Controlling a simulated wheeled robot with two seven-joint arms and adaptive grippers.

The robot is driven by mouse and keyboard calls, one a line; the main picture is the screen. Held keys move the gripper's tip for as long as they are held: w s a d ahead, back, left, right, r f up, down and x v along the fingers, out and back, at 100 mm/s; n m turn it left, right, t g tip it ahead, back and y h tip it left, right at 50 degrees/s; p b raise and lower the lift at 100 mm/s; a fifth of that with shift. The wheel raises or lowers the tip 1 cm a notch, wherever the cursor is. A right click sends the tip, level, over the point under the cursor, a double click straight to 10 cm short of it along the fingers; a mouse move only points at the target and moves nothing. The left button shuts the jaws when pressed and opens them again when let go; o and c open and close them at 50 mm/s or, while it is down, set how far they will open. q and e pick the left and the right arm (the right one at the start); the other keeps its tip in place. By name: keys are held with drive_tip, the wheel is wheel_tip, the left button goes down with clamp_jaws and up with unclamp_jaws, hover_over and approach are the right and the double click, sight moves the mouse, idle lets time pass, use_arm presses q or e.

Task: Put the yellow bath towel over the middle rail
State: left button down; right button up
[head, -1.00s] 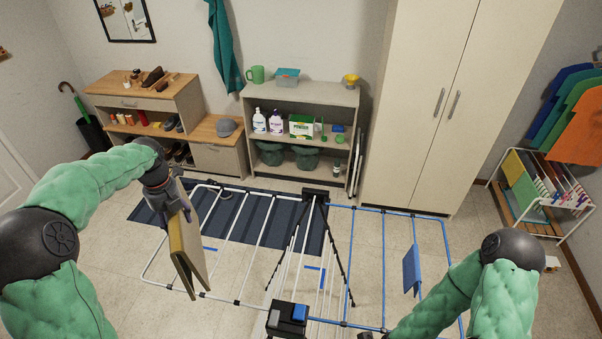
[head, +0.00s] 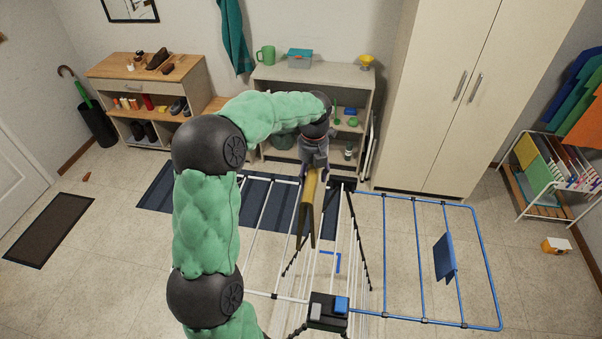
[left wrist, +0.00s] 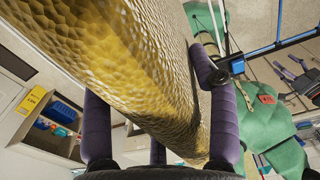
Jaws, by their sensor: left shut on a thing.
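The yellow bath towel (head: 306,212) hangs folded from my left gripper (head: 313,170), which is shut on its upper edge. The towel hangs over the central part of the drying rack, around the white rails (head: 336,240) between its black end joints. I cannot tell whether it touches a rail. In the left wrist view the towel (left wrist: 125,60) fills the upper left and runs down between the purple fingers of the gripper (left wrist: 160,125). My left arm hides part of the rack's left wing. My right gripper is not in view.
The rack's blue right wing (head: 384,260) carries a small blue cloth (head: 444,257). A black joint block (head: 328,312) stands at the rack's near end. A shelf unit (head: 345,82) and a tall cabinet (head: 435,100) stand behind.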

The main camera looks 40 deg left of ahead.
use_arm(q)
drive_tip(key=w+d+f+b, duration=0.1)
drive_tip(key=w+d, duration=0.4)
drive_tip(key=d, duration=0.3)
drive_tip(key=shift+f, duration=0.15)
idle(0.4)
drive_tip(key=shift+f, duration=0.15)
idle(0.4)
drive_tip(key=shift+s+f+b, duration=0.15)
drive_tip(key=shift+f+b, duration=0.8)
drive_tip(key=shift+f, duration=0.6)
drive_tip(key=shift+f, duration=0.2)
